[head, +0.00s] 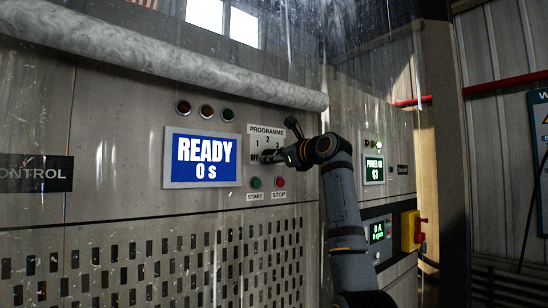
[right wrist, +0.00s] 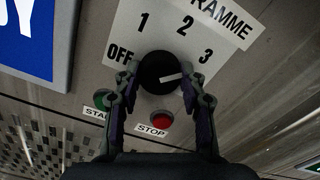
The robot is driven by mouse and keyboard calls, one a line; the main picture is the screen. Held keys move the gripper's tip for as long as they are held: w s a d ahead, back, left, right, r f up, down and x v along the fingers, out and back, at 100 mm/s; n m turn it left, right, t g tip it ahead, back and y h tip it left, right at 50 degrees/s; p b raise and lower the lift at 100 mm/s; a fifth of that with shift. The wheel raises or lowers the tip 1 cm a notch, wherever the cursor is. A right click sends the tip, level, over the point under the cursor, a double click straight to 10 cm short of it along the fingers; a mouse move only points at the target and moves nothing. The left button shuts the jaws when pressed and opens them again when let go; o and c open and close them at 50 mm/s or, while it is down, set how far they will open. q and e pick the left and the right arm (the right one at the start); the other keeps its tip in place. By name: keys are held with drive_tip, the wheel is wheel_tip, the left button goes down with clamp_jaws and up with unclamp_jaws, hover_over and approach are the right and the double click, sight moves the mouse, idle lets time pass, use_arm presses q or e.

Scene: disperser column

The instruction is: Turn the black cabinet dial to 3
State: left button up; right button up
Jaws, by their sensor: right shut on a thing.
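The black dial (right wrist: 157,70) sits on a white PROGRAMME plate (right wrist: 178,32) marked OFF, 1, 2 and 3. Its white pointer line points to the right in the right wrist view, toward the 3 side and slightly below the numeral. My right gripper (right wrist: 160,82) has one finger on each side of the dial and is shut on it. In the head view my right gripper (head: 275,156) reaches the plate (head: 266,131) from the right and mostly hides the dial and the 3. My left gripper is not in view.
Just below the dial are a green START button (right wrist: 103,99) and a red STOP button (right wrist: 160,121), close to my fingers. A blue screen (head: 202,158) reads READY 0 s. A grey pipe (head: 160,58) runs above. A yellow-and-red switch (head: 410,231) is at right.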

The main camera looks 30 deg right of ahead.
drive_tip(key=o, duration=1.2)
drive_tip(key=shift+c, duration=0.2)
drive_tip(key=s, duration=1.1)
drive_tip(key=shift+s+d, duration=0.4)
drive_tip(key=shift+d, duration=0.05)
